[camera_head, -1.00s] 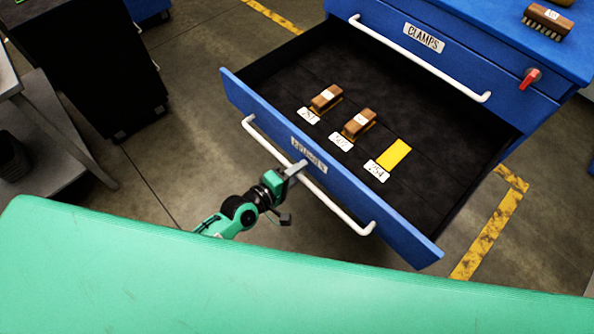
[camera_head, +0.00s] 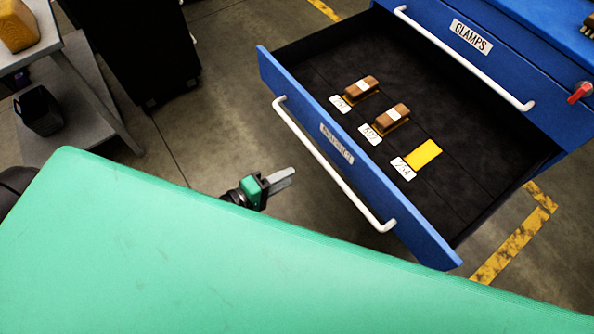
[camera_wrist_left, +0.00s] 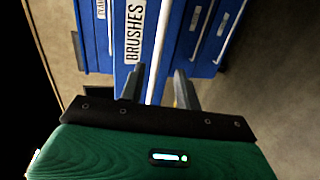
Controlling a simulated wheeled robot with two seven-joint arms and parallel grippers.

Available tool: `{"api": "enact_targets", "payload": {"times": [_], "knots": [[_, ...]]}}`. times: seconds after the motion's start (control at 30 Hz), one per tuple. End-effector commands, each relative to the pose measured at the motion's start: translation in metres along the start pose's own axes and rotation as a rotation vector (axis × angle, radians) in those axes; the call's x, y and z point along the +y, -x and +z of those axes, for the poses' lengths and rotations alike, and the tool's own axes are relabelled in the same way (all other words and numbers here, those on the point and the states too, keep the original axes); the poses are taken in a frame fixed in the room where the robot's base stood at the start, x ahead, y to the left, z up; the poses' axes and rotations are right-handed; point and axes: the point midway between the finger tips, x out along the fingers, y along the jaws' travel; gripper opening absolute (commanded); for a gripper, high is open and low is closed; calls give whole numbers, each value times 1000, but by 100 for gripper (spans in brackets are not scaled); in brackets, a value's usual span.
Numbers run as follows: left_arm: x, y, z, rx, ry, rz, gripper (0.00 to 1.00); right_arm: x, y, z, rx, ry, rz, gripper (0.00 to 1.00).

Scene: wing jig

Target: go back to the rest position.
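My left gripper (camera_head: 287,179) is in front of the pulled-out blue drawer, to the left of its white handle (camera_head: 325,165) in the head view. Its two grey fingers are apart with nothing between them. The left wrist view shows the fingers (camera_wrist_left: 158,88) spread, with the drawer front and its BRUSHES label (camera_wrist_left: 135,32) beyond them. The handle (camera_wrist_left: 160,50) appears between the fingertips in that view, but in the head view the gripper stands clear of it. My right gripper is in neither view.
The open drawer holds two brushes (camera_head: 361,87) (camera_head: 392,118) and a bare yellow patch (camera_head: 424,155), each by a white tag. The CLAMPS drawer (camera_head: 470,37) above is shut. A grey shelf cart (camera_head: 85,90) stands left. Floor (camera_head: 215,130) is bare between cart and drawer.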

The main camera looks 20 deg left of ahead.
Motion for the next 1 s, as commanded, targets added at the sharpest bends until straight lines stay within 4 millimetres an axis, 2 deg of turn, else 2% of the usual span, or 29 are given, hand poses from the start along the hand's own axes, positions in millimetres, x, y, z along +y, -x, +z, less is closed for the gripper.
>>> {"api": "enact_targets", "payload": {"times": [0.2, 0.8, 0.9, 0.97, 1.0], "knots": [[0, 12, 0, 0, 0, 0, 33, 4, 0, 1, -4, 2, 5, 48], [-2, 12, -1, 3, -4, -3, 33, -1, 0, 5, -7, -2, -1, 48], [-17, 10, -8, 21, -43, -33, 33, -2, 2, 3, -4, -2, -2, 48], [-37, 8, -17, 41, -92, -72, 33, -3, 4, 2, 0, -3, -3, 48], [-54, 7, -24, 56, -134, -107, 33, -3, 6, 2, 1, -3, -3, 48]]}}
